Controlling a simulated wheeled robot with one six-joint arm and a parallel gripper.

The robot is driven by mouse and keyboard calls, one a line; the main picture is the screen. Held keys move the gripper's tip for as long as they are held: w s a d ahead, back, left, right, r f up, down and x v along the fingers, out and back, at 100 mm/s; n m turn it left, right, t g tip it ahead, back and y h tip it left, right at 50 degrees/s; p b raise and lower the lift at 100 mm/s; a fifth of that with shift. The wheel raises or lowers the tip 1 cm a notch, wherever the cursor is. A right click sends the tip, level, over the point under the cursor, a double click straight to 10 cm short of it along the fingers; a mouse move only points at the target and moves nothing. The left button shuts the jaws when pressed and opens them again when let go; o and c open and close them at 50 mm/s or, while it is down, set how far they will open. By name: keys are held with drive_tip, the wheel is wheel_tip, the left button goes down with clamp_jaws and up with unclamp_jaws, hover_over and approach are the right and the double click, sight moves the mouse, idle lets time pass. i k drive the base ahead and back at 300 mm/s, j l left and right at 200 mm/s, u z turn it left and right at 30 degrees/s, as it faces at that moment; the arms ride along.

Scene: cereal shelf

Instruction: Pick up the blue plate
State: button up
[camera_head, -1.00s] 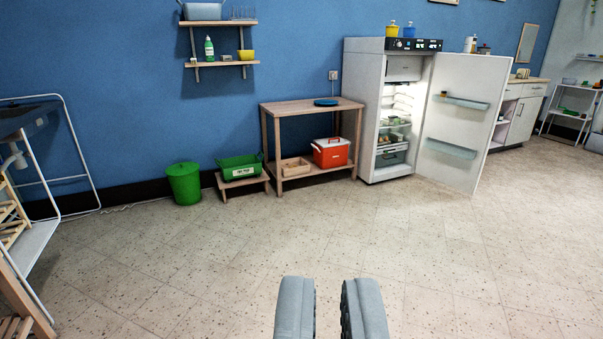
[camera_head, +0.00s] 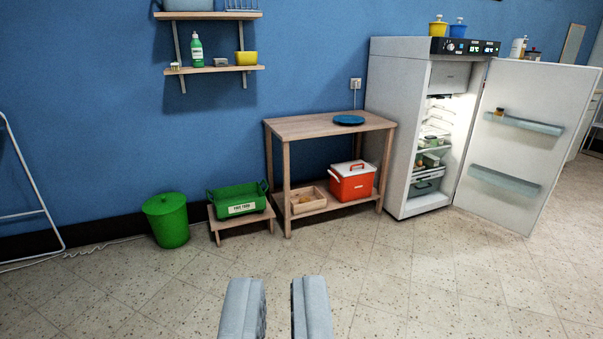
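The blue plate (camera_head: 349,120) lies flat on the top of a wooden table (camera_head: 300,126) against the blue wall, near the table's right half. My gripper (camera_head: 273,284) shows at the bottom of the view with two grey fingers apart. It is open and empty, over the floor in front of the table and well short of the plate.
An open fridge (camera_head: 405,130) stands right of the table, its door (camera_head: 524,130) swung out to the right. A red cooler (camera_head: 352,186) and a wooden box (camera_head: 308,203) sit on the lower shelf. A green crate (camera_head: 238,198) and green bin (camera_head: 167,222) stand left. The front floor is clear.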

sight(344, 119)
drive_tip(key=i, duration=1.8)
drive_tip(key=i+j+z, duration=0.1)
drive_tip(key=i+z, duration=0.2)
drive_tip(key=i, duration=0.25)
drive_tip(key=i+j+z, duration=0.3)
drive_tip(key=i, duration=0.2)
drive_tip(key=i+j+z, duration=0.25)
drive_tip(key=i, duration=0.25)
drive_tip(key=i+j+z, duration=0.85)
drive_tip(key=k, duration=0.1)
